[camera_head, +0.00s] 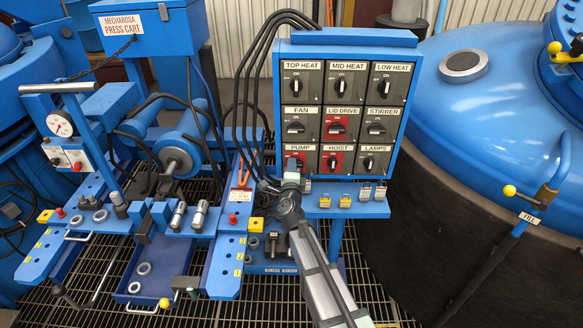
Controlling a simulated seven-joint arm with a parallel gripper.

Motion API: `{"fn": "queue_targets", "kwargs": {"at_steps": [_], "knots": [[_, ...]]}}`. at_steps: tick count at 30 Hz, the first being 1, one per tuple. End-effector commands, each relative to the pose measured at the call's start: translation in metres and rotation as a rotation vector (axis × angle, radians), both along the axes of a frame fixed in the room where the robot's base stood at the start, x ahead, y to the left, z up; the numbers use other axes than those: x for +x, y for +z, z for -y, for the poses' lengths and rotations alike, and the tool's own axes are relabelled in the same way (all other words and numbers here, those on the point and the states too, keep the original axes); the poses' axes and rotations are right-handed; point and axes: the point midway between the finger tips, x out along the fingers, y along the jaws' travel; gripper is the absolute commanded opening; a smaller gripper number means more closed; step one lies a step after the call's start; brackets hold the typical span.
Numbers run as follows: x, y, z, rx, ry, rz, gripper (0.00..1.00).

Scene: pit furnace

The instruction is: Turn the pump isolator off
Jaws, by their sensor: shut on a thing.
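The pump isolator (302,155) is the bottom-left switch on the blue panel, with a red plate under a PUMP label. Its dark knob is mostly hidden behind my gripper, so I cannot tell which way it points. My gripper (291,176) reaches up from below in front of this switch, with its fingers at the knob. It is shut on the knob, as far as the partly hidden view shows.
The hoist isolator (333,160) sits close on the right, the fan isolator (297,127) just above. Black cables (245,110) hang at the panel's left. Below is a blue shelf (345,206) with padlocks. A blue furnace lid (480,80) stands right.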

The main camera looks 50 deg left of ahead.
Motion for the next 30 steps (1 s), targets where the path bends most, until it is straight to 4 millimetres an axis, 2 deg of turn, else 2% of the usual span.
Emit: {"fn": "queue_targets", "kwargs": {"at_steps": [9,23,24,30], "knots": [[-0.0003,-0.0009,-0.0009,-0.066,0.001,0.068,0.00],[-0.0003,-0.0011,-0.0009,-0.076,0.002,0.078,0.00],[-0.0003,-0.0011,-0.0009,-0.076,0.002,0.078,0.18],[-0.0002,-0.0014,-0.0006,-0.076,0.001,0.076,0.37]]}}
